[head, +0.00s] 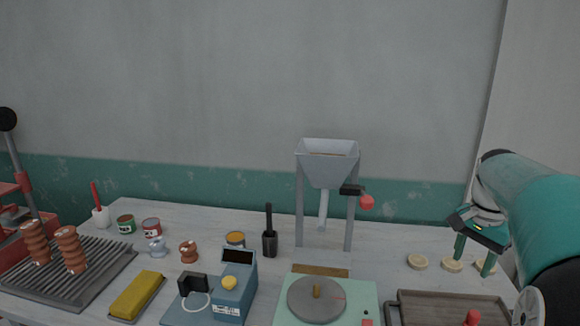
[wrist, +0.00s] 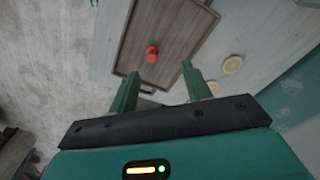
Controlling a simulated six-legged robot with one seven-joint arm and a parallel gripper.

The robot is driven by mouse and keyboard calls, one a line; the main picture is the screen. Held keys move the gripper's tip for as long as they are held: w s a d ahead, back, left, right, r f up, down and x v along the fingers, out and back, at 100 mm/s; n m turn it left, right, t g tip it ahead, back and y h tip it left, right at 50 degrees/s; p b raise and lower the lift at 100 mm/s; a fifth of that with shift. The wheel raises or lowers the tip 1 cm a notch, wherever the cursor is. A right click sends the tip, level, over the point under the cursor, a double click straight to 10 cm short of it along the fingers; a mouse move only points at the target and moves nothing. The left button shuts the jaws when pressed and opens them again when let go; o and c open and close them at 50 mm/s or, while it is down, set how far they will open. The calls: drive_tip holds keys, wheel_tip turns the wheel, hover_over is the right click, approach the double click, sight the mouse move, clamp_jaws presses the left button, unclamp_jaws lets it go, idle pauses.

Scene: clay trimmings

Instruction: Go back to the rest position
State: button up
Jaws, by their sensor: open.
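My gripper (head: 473,260) is at the right of the head view, pointing down over the table beside several pale round discs. Its two green fingers are apart with nothing between them. In the wrist view the gripper (wrist: 158,82) also shows open and empty. A brown tray (head: 430,301) lies in front of the gripper, with a red knob-like object (head: 472,317) on it. The tray (wrist: 180,20) and the red object (wrist: 152,54) also show in the wrist view. One pale disc (head: 417,262) lies left of the fingers, and another (head: 452,265) is close to them.
A hopper on legs (head: 327,165) stands at the back middle. A green wheel unit (head: 316,299), a blue scale-like device (head: 234,285) and a yellow block (head: 137,295) line the front. A ribbed rack (head: 95,275) with brown spiral pieces is at left. The wall closes the back.

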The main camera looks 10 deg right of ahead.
drive_tip(key=s+a+r+n+t, duration=0.1)
drive_tip(key=s+a+n, duration=0.15)
drive_tip(key=a, duration=0.65)
drive_tip(key=s+a+r+n+t, duration=0.15)
drive_tip(key=a+n, duration=0.25)
drive_tip(key=a, duration=0.5)
drive_tip(key=s+a+f+n+t, duration=0.2)
drive_tip(key=s+a+f+n, duration=0.4)
drive_tip(key=s+a, duration=0.4)
drive_tip(key=shift+s+a+f+n+y, duration=0.25)
drive_tip(key=shift+a+n, duration=0.3)
drive_tip(key=shift+a, duration=0.5)
drive_tip(key=shift+r+t, duration=0.1)
drive_tip(key=shift+t, duration=0.15)
drive_tip(key=shift+c, duration=1.4)
drive_tip(key=shift+w+a, duration=0.1)
